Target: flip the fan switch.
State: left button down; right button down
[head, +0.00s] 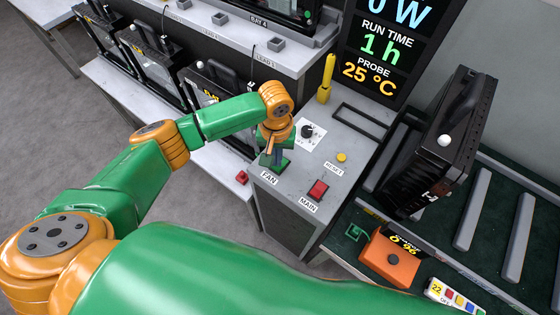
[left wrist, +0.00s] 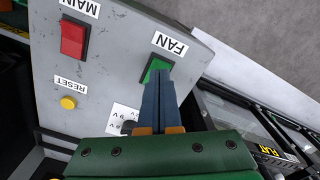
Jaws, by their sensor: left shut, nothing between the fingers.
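The fan switch is a green rocker in a dark frame, above the FAN label (head: 269,179) on the grey control panel (head: 290,185). In the left wrist view the green fan switch (left wrist: 154,67) shows just beyond my fingertips. My left gripper (left wrist: 158,78) is shut and empty, its dark fingers together and pointing at the switch. The fingers cover the switch's near part, and I cannot tell whether they touch it. In the head view my left gripper (head: 273,147) is over the switch and partly hides it. My right gripper is not in view.
The panel also has a red MAIN switch (head: 318,190), a yellow RESET button (head: 342,157) and a black knob (head: 307,131). A yellow probe (head: 326,78) stands at the back. A display (head: 385,45) reads 0 W.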

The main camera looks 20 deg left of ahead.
pick_arm(q)
jog(key=shift+f+b, duration=0.45)
jog(key=shift+f, duration=0.45)
dwell(0.9)
jog(key=shift+s+r, duration=0.1)
notch_tip(320, 180, up, 5)
jog(key=p, duration=0.6)
jog(key=shift+r+p, duration=0.15)
jog(key=shift+p, duration=0.25)
jog(key=shift+r, duration=0.75)
